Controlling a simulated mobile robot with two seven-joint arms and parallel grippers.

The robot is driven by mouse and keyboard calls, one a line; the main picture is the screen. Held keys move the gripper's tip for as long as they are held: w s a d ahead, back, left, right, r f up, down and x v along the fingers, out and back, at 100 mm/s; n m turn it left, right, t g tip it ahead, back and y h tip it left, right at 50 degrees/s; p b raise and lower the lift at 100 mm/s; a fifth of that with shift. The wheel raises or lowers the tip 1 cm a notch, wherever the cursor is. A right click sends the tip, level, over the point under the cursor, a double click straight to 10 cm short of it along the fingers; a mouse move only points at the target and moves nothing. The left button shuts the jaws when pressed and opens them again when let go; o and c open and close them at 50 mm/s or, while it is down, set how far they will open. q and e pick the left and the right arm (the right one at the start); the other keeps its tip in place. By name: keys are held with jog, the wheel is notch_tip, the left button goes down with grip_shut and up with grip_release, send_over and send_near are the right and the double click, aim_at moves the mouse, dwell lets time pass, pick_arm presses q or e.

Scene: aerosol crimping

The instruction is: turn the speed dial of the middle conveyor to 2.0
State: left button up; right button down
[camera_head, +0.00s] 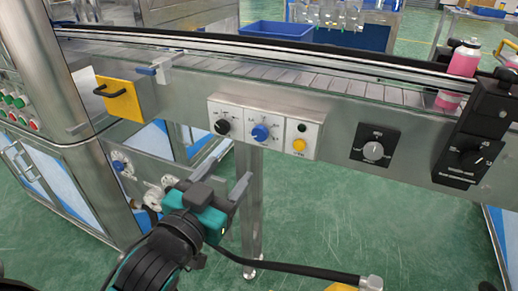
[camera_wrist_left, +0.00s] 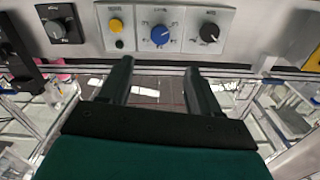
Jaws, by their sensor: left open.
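The conveyor's front control panel (camera_head: 282,144) carries a blue dial (camera_head: 260,132) in the middle, with a scale around it too small to read. A black knob (camera_head: 223,127) is to its left, and a yellow button (camera_head: 299,145) is to its right. My left gripper (camera_head: 222,180) is open and empty, below and in front of the panel. In the left wrist view the two fingers (camera_wrist_left: 157,82) are spread, pointing towards the blue dial (camera_wrist_left: 160,35) but apart from it. The right gripper is not visible.
A grey knob on a black plate (camera_head: 373,151) and a black dial unit (camera_head: 473,160) are further right. A yellow plate (camera_head: 119,103) sticks out at left. Pink bottles (camera_head: 464,59) stand on the belt. Lower knobs (camera_head: 122,166) are on a cabinet left of my arm.

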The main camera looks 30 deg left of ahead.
aim_at(259, 135)
pick_arm(q)
jog(key=w, duration=0.4)
jog(key=w+b, duration=0.1)
jog(key=w, duration=0.7)
jog(key=shift+w+a, duration=0.35)
jog(key=shift+c, duration=0.2)
